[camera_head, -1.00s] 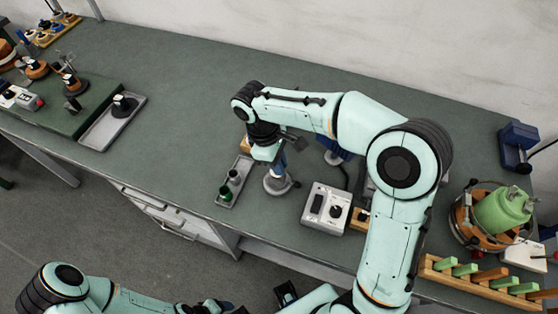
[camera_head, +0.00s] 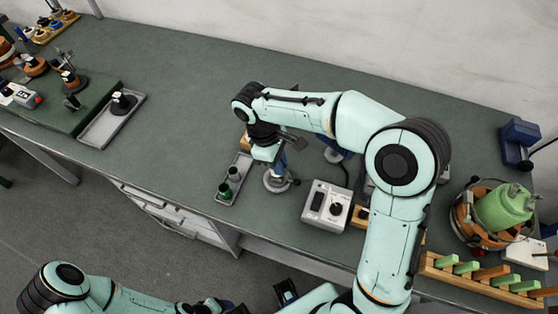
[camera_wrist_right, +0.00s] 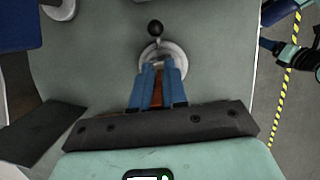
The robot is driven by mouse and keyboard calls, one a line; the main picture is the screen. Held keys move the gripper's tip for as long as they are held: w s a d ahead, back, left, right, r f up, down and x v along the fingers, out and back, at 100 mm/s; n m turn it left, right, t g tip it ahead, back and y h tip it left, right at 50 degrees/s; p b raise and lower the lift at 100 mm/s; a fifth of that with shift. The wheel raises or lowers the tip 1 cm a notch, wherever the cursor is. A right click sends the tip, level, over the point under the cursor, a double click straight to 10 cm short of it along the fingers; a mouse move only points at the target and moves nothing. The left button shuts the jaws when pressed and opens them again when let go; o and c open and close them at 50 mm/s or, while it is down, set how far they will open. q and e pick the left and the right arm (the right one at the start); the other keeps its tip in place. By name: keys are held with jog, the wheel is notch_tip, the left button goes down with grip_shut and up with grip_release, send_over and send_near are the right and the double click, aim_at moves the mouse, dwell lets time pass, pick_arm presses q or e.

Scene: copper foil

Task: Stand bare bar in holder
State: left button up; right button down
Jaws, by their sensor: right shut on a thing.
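My right gripper (camera_head: 279,162) points down over the holder (camera_head: 276,183), a round pale-metal base with a black-knobbed lever. In the right wrist view the blue fingers of my right gripper (camera_wrist_right: 158,72) are shut on a narrow copper-brown bar (camera_wrist_right: 157,92). The holder (camera_wrist_right: 176,52) is straight beyond the fingertips there. The bar's lower end is hidden, so I cannot tell whether it is inside the holder. My left arm comes in at the bottom left of the head view; its gripper (camera_head: 205,307) is dark, cut off by the frame edge and unclear.
A narrow grey tray (camera_head: 243,163) with small green-marked containers stands just left of the holder. A grey control box (camera_head: 326,206) stands to its right. A wooden rack (camera_head: 470,281) with green and brown bars is at lower right.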

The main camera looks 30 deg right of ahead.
jog(key=c, duration=1.1)
grip_release()
pick_arm(q)
jog(key=w+r+p, duration=0.2)
jog(key=r+p, duration=0.1)
jog(key=shift+w+r, duration=0.15)
jog(key=shift+r, duration=0.15)
pick_arm(e)
jog(key=v, duration=1.3)
jog(key=shift+r, duration=0.15)
jog(key=o, duration=0.3)
pick_arm(q)
jog(key=shift+w+r+p, duration=0.7)
jog(key=shift+w+r, duration=0.05)
jog(key=shift+r, duration=0.25)
pick_arm(e)
jog(key=shift+o, duration=0.2)
jog(key=shift+r, duration=1.1)
